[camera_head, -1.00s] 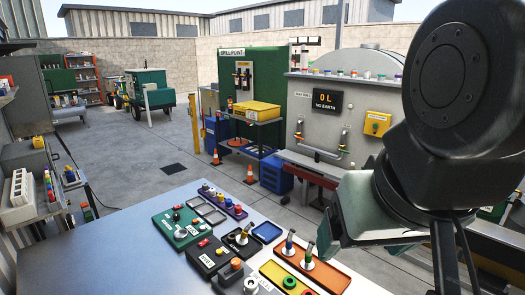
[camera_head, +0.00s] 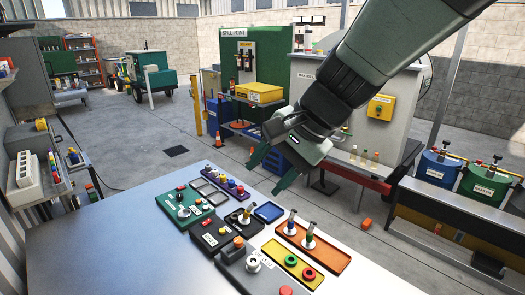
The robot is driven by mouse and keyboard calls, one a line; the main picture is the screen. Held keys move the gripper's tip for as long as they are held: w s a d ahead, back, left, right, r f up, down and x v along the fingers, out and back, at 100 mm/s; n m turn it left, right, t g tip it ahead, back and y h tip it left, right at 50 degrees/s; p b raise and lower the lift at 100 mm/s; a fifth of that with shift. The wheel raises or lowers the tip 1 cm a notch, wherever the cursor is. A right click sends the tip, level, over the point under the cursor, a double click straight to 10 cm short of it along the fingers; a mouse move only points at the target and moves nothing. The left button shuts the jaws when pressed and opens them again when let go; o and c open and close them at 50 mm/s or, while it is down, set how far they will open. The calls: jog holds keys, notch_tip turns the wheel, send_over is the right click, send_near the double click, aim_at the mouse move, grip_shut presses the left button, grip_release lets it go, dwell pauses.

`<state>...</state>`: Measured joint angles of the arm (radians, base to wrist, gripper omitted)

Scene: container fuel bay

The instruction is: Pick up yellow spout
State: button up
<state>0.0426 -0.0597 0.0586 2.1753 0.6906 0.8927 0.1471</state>
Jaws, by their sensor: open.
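Two small upright spouts stand on white round bases in the orange tray at the bench's right side: a farther spout (camera_head: 291,222) and a nearer spout (camera_head: 309,238). The nearer one seems to carry a yellow-green band, but it is too small to be sure which is the yellow spout. Another spout (camera_head: 245,217) stands tilted in a black tray to their left. My gripper (camera_head: 271,172) has green fingers, spread open and empty. It hangs pointing down and left, above and beyond the bench's far edge in the picture, apart from all the spouts.
The bench (camera_head: 120,240) is bare on its left. A green panel (camera_head: 184,207), a yellow tray (camera_head: 293,265) with green and red rings, and dark boxes crowd its right half. Behind are a spill-point cabinet (camera_head: 236,46) and a grey tank panel. Drums (camera_head: 485,180) stand at right.

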aim_at(249, 214)
jog(key=w+a+f+m+t+y, duration=0.3)
jog(key=w+f+m+y, duration=0.2)
jog(key=w+f+m, duration=1.3)
jog(key=w+d+f+m+t, duration=0.1)
jog(key=w+f, duration=0.2)
jog(key=f, duration=0.2)
jog(key=w+f+m+t, duration=0.1)
jog(key=w+f, duration=0.2)
jog(key=f, duration=0.2)
jog(key=w+d+f+m+t, duration=0.1)
jog(key=w+f+m, duration=0.1)
jog(key=f, duration=0.4)
jog(key=shift+w+d+t+h, duration=0.3)
jog(key=shift+w+h, duration=0.1)
jog(key=shift+w, duration=0.1)
jog(key=x, duration=0.4)
jog(key=shift+w+a+f, duration=0.15)
jog(key=shift+a+f, duration=0.05)
jog(key=shift+f, duration=0.05)
jog(key=x, duration=0.4)
jog(key=shift+a+f, duration=0.25)
jog(key=shift+f, duration=0.25)
jog(key=shift+w+a+f, duration=0.2)
jog(key=shift+w+a, duration=0.2)
jog(key=shift+w, duration=0.1)
jog(key=shift+r, duration=0.1)
grip_shut()
